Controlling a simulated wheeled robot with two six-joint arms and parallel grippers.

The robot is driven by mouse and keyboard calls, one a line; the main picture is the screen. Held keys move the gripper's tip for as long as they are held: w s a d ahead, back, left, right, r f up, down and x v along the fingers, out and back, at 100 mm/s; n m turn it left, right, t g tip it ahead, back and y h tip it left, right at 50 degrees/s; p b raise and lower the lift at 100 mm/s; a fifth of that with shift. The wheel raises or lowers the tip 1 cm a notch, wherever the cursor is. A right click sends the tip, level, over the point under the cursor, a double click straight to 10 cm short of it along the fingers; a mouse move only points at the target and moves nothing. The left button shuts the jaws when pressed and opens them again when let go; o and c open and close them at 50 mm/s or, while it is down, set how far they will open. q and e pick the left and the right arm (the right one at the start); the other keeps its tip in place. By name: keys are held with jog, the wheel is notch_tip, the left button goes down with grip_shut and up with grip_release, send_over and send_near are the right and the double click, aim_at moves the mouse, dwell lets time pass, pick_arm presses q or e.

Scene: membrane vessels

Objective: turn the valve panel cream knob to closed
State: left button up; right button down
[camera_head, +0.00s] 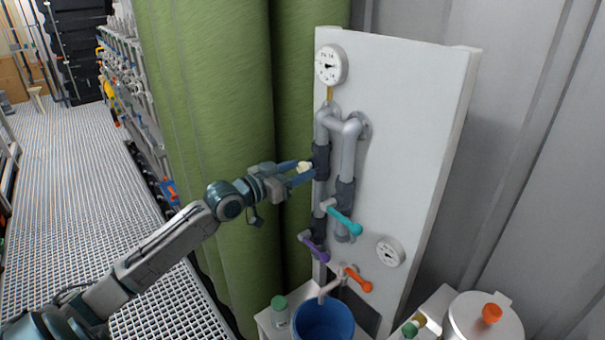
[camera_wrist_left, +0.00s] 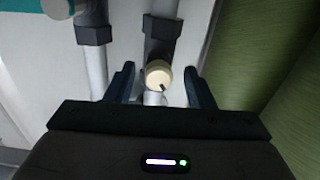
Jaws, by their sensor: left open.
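The valve panel (camera_head: 410,130) is a white upright board with grey pipes. The cream knob (camera_head: 304,167) sits on the left pipe at the dark fitting, and part of it is hidden by my gripper. In the left wrist view the cream knob (camera_wrist_left: 158,74) is round with a dark mark at its lower right. My left gripper (camera_head: 303,173) is open, with its fingers on both sides of the knob. In the left wrist view my left gripper (camera_wrist_left: 160,88) shows a gap between each finger and the knob. My right gripper is not in view.
Below on the panel are a teal handle (camera_head: 344,217), a purple handle (camera_head: 314,247) and an orange handle (camera_head: 358,279). Two gauges (camera_head: 331,65) (camera_head: 390,251) are on the panel. A blue bucket (camera_head: 323,322) stands underneath. Green vessels (camera_head: 205,110) stand close on the left.

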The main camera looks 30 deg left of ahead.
pick_arm(q)
jog(key=shift+x, duration=0.85)
jog(key=shift+d, duration=0.1)
